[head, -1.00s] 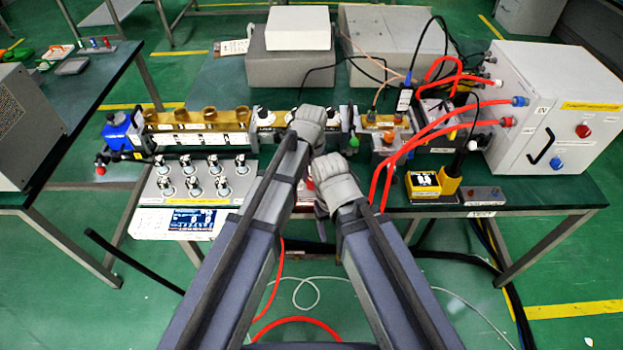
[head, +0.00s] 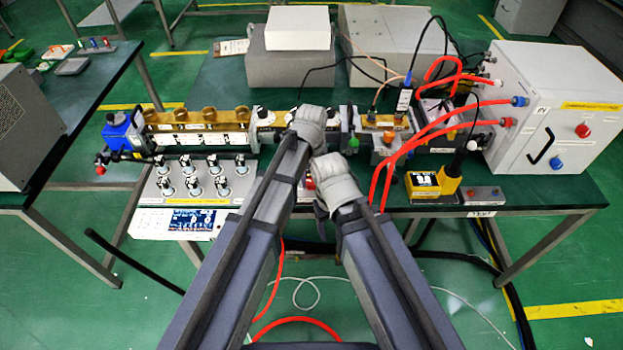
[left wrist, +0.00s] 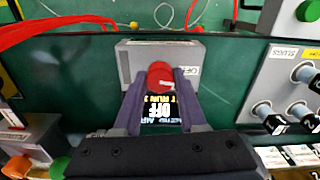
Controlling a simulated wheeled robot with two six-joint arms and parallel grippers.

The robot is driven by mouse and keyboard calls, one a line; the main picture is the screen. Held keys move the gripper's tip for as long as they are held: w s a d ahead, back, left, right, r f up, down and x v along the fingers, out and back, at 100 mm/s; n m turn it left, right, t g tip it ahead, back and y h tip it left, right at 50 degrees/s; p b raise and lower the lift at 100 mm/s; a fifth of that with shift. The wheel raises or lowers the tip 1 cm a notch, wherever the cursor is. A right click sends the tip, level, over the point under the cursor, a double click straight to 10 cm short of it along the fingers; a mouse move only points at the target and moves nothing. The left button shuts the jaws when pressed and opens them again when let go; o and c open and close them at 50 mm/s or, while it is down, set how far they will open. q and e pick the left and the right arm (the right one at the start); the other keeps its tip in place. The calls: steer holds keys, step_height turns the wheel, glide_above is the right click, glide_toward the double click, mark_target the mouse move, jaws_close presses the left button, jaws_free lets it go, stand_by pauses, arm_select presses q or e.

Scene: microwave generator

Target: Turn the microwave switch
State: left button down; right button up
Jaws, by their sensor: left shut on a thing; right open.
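In the left wrist view, a red switch knob (left wrist: 160,75) stands on a grey box (left wrist: 131,64) near the table edge. My left gripper (left wrist: 159,90) has one finger on each side of the red knob and is shut on it. My right gripper (head: 333,178) is lower, close beside my left arm. It is open, with its fingertips mostly hidden.
A panel with several silver knobs (head: 205,178) is left of my arms. Red cables (head: 388,170) run to a white cabinet (head: 555,105) at the right. A brass waveguide row (head: 205,122) stands behind the panel. Grey boxes (head: 292,66) are at the back.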

mark_target(312, 181)
arm_select(q)
steer(key=shift+n, duration=0.8)
steer(key=shift+c, duration=2.3)
jaws_free()
step_height(312, 181, up, 8)
steer(key=p, duration=0.8)
steer(key=shift+f, duration=0.15)
